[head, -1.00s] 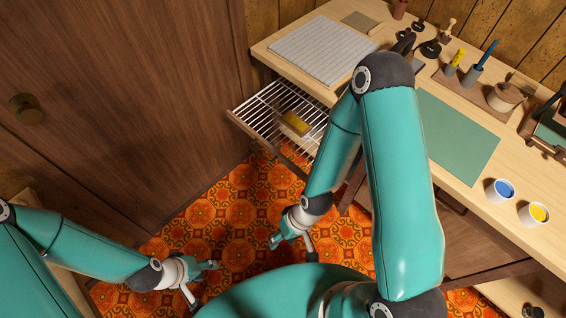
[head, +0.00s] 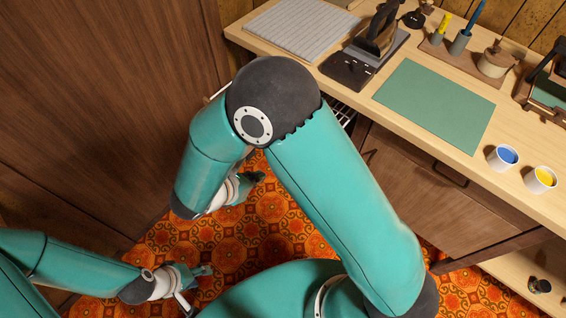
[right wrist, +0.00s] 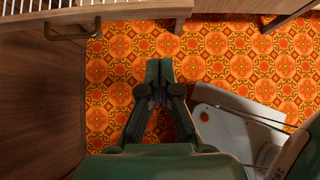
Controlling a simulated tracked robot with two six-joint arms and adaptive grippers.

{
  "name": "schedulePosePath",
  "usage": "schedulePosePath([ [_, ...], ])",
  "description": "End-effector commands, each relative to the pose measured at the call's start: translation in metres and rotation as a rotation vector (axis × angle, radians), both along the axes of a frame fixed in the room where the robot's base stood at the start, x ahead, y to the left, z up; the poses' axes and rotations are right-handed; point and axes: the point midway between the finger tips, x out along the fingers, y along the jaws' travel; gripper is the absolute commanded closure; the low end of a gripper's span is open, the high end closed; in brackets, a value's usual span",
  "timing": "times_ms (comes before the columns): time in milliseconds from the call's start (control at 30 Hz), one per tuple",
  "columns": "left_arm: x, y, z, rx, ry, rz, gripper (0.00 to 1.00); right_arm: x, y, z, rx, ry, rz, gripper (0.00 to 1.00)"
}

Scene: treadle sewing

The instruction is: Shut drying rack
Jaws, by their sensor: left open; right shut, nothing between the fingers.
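The drying rack (head: 342,112) is a pull-out frame of pale wires under the bench's left part. In the head view my right arm hides nearly all of it. In the right wrist view its wires (right wrist: 40,5) and a wooden front rail (right wrist: 130,11) cross the top left, over the floor. A metal bar handle (right wrist: 72,34) hangs below the rail. My right gripper (head: 257,178) is shut and empty over the floor, apart from the rail; its fingers (right wrist: 157,76) point toward the rail in the wrist view. My left gripper (head: 200,287) is open and empty at lower left.
The bench (head: 455,150) carries a grey ridged board (head: 300,25), a green mat (head: 437,103), a press-like tool (head: 375,42) and blue (head: 503,157) and yellow (head: 540,180) cups. A cabinet (head: 420,190) stands below. A brown wooden door (head: 100,110) is at left. Patterned floor is clear.

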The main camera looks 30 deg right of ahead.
Motion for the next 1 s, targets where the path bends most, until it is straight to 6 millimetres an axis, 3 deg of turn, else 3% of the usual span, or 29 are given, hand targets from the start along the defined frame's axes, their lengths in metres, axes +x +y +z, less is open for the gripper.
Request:
schedulePosePath([
  [433, 0.000, 0.000, -0.006, 0.000, 0.000, 0.000, 0.56, 0.022, -0.058, -0.064, 0.003, 0.006, -0.007, 1.00],
  [700, 0.000, 0.000, 0.001, 0.000, 0.000, 0.000, 0.56, 0.035, -0.088, -0.061, 0.003, 0.003, -0.006, 1.00],
  [1000, 0.000, 0.000, 0.001, 0.000, 0.000, 0.000, 0.56, 0.037, -0.093, -0.061, 0.003, 0.002, -0.005, 1.00],
])
